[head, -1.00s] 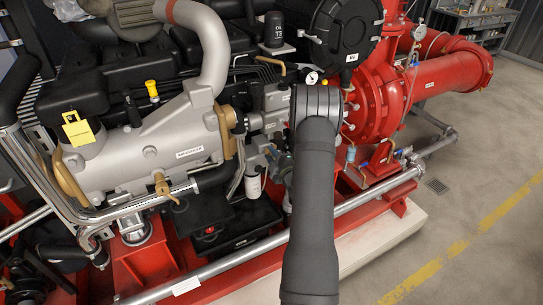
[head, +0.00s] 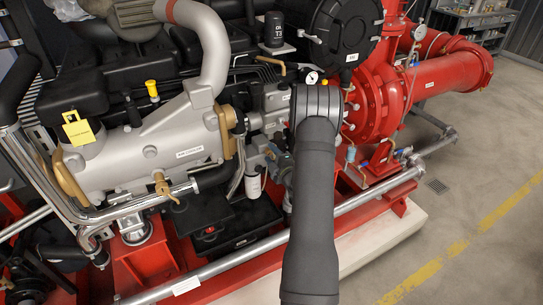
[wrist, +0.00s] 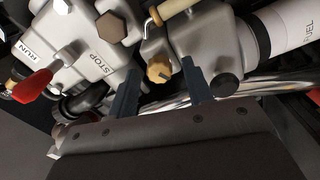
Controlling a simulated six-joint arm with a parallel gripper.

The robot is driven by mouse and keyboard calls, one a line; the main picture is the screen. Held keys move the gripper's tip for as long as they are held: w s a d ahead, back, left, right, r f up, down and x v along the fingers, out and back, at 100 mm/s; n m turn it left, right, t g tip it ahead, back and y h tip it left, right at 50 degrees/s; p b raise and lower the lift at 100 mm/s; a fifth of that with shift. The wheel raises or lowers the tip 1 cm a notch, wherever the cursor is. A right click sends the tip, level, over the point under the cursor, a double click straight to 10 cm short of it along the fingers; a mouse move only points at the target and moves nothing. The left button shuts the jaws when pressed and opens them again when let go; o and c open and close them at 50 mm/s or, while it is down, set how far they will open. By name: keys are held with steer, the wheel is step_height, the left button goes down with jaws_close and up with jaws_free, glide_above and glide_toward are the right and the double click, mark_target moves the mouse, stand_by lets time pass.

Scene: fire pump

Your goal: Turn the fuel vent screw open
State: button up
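A small brass knob (wrist: 159,71), which looks like the fuel vent screw, sits on a light grey housing (wrist: 215,45) in the wrist view. My gripper (wrist: 160,69) is open, with its two dark fingers set wide, one on each side of the knob. Gaps show between the knob and both fingers. I cannot tell how deep the knob is between the fingertips. In the head view my arm hides the gripper and the knob.
A white cylinder marked FUEL (wrist: 290,22) is at the upper right of the wrist view. A red-tipped lever (wrist: 33,86) beside a RUN/STOP plate and a hex bolt (wrist: 110,27) are at the left. A tan handle (wrist: 172,9) is just above the knob.

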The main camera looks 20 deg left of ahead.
steer(key=v, duration=1.7)
steer(key=shift+s+d, duration=0.2)
steer(key=shift+r, duration=0.1)
steer(key=x, duration=1.7)
steer(key=shift+w+a, duration=0.2)
